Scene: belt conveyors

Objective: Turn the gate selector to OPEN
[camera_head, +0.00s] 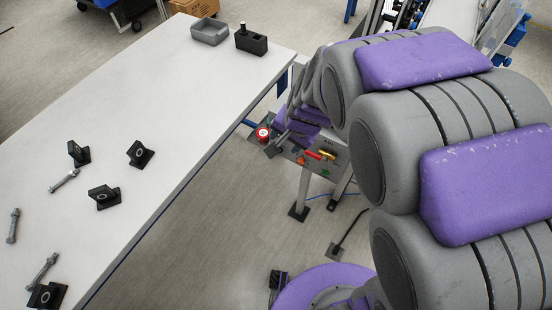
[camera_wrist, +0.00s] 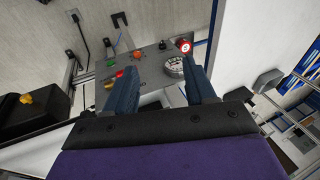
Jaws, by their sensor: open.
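A grey control panel (camera_wrist: 150,72) lies ahead of my gripper (camera_wrist: 160,78) in the wrist view. It carries a round light dial (camera_wrist: 174,67), a black knob (camera_wrist: 163,45), a red round button (camera_wrist: 185,47), and small yellow, green and red controls. The labels are too small to read, so I cannot tell for certain which control is the gate selector or where it points. My gripper is open, with nothing held between its fingers. The right finger is close beside the dial in the picture; I cannot tell if they touch. The panel (camera_head: 325,171) is partly hidden by my arm in the head view.
A long white table (camera_head: 150,110) runs left of the panel, with black brackets (camera_head: 104,196), bolts, a grey bin (camera_head: 209,31) and a black block (camera_head: 251,42) on it. Open floor (camera_head: 235,220) lies between table and panel stand. A black cable (camera_head: 350,232) lies on the floor.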

